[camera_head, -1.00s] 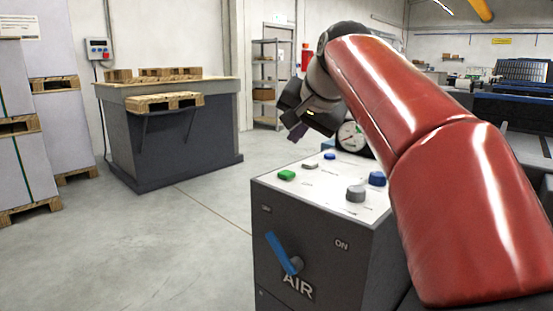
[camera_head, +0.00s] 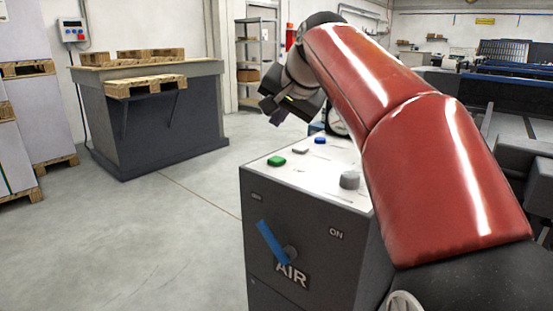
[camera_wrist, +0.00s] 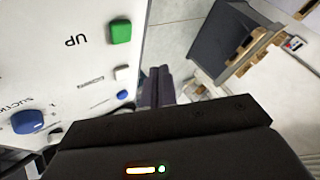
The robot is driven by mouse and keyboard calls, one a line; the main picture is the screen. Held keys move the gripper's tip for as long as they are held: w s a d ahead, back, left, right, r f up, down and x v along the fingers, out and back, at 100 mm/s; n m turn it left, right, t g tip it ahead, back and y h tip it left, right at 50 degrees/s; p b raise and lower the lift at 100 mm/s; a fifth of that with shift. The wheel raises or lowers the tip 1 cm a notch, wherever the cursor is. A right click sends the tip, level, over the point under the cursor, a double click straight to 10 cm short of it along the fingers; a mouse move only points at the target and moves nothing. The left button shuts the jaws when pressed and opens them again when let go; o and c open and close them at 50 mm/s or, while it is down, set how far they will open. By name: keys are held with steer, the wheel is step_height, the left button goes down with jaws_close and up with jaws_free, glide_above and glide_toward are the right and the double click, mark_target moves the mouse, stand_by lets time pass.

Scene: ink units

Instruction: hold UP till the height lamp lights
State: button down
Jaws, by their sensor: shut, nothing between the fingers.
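The control box's white sloping top (camera_head: 315,165) stands in front of me. A green button (camera_head: 276,161) sits at its left; in the wrist view the same green button (camera_wrist: 120,32) is beside the printed word UP. A whitish button (camera_head: 303,147) and a small blue button (camera_head: 320,140) lie farther back along that edge. My gripper (camera_head: 277,118) is shut and empty, tilted down above and beyond the top's far edge. In the wrist view its fingers (camera_wrist: 157,84) are beside the panel, apart from the green button. I cannot make out which part is the height lamp.
A grey knob (camera_head: 349,180) stands on the box top, and a blue lever (camera_head: 271,241) marked AIR is on its front. A dark bench (camera_head: 150,130) with pallets stands back left. Bare floor (camera_head: 170,230) lies between.

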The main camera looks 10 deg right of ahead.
mark_target(278, 161)
steer(key=shift+f+b, duration=1.95)
steer(key=shift+f, duration=0.9)
steer(key=shift+f, duration=0.4)
